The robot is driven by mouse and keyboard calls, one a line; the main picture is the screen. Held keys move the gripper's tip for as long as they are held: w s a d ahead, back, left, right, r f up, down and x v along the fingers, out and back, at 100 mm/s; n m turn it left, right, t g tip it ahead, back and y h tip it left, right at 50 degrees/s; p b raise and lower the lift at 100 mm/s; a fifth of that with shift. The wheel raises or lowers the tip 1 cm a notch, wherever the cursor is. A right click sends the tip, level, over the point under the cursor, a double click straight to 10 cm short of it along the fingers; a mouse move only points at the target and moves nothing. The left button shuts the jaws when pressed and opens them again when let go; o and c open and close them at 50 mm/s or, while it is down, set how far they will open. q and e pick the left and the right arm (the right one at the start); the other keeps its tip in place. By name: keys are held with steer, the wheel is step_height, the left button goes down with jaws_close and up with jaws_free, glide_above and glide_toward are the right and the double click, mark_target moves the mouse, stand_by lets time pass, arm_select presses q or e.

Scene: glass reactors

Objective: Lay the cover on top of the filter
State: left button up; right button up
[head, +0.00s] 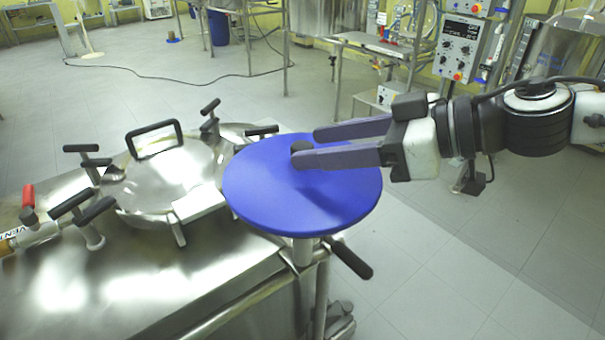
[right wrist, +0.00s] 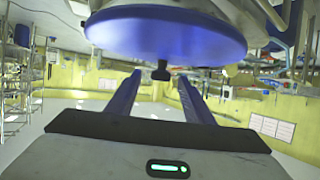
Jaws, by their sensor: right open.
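A flat, round blue cover (head: 300,205) with a small black knob (head: 300,146) lies level at the right end of a steel vessel top. What it rests on is mostly hidden; a steel post shows below its front edge. I cannot pick out the filter with certainty. My right gripper (head: 305,147) is open, its purple fingers reaching in from the right over the cover, with the knob near the fingertips. The right wrist view shows the cover (right wrist: 165,35) and the knob (right wrist: 161,72) in line with the gap between the fingers (right wrist: 158,80). My left gripper is not in view.
Left of the cover is a round steel hatch (head: 165,180) with a black-framed handle and several clamp handles. A red-handled valve (head: 28,200) sits at the far left. A black-gripped handle (head: 350,258) sticks out below the cover. Floor on the right is clear.

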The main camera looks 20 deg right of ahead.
mark_target(307, 146)
steer(key=x, duration=0.3)
steer(key=shift+f+b, duration=0.25)
steer(key=shift+b, duration=0.1)
steer(key=shift+w+a+f, duration=0.1)
steer(key=shift+w+a, duration=0.2)
steer(key=shift+a, duration=0.15)
jaws_close()
